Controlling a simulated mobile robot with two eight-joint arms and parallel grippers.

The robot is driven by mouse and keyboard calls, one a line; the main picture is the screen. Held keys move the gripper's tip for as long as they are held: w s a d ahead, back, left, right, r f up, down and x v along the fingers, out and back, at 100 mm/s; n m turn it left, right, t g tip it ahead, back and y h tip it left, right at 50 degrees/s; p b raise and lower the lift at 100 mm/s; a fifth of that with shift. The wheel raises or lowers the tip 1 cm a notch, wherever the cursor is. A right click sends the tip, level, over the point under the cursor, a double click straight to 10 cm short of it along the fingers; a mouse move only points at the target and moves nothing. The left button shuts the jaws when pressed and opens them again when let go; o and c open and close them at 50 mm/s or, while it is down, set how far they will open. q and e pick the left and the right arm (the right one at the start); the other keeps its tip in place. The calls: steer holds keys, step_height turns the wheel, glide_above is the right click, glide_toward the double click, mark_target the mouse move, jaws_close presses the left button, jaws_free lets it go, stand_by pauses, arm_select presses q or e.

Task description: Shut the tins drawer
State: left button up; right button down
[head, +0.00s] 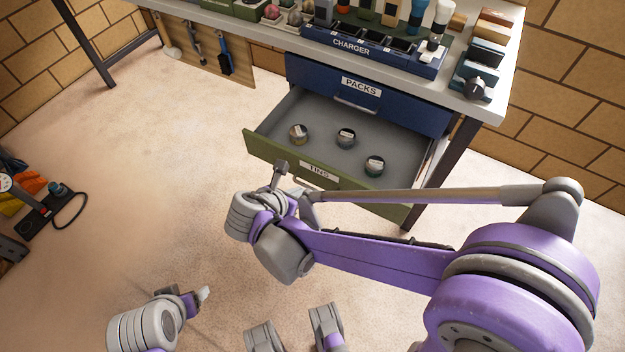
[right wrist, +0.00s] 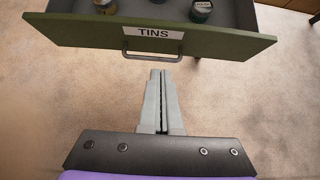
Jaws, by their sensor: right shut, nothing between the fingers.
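The tins drawer (head: 268,150) is pulled out under the bench, its green front labelled TINS. Three small round tins lie inside, one of them a dark tin (head: 345,138). In the right wrist view the drawer front (right wrist: 220,43) spans the top, with a grey bar handle (right wrist: 152,58) below the label. My right gripper (head: 281,170) is at the outer side of the drawer front. In the right wrist view its shut, empty fingers (right wrist: 162,73) point at the handle, close to it; contact cannot be told. My left gripper (head: 203,294) is low over the floor, its jaws unclear.
The blue packs drawer (head: 315,76) above is shut. The workbench top (head: 490,103) carries a charger rack (head: 390,52) and other items. A bench leg (head: 440,175) stands right of the drawer. Tools (head: 40,200) lie at far left; the floor between is clear.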

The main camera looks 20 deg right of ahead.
mark_target(324, 172)
steer(key=x, duration=0.4)
steer(key=d+r+b+x, duration=0.1)
steer(key=x, duration=0.3)
steer(key=w+b+x, duration=0.1)
steer(key=x, duration=0.3)
steer(key=shift+d+r, duration=0.2)
steer(key=shift+r, duration=0.05)
steer(key=shift+w+d, duration=0.4)
steer(key=w+d, duration=0.5)
steer(key=w+d+b, duration=0.1)
steer(key=w+d, duration=0.3)
steer(key=d, duration=0.2)
steer(key=w+d, duration=0.5)
steer(key=d, duration=0.1)
steer(key=shift+w+d+b, duration=0.1)
steer(key=shift+w+b, duration=0.25)
steer(key=shift+b, duration=0.05)
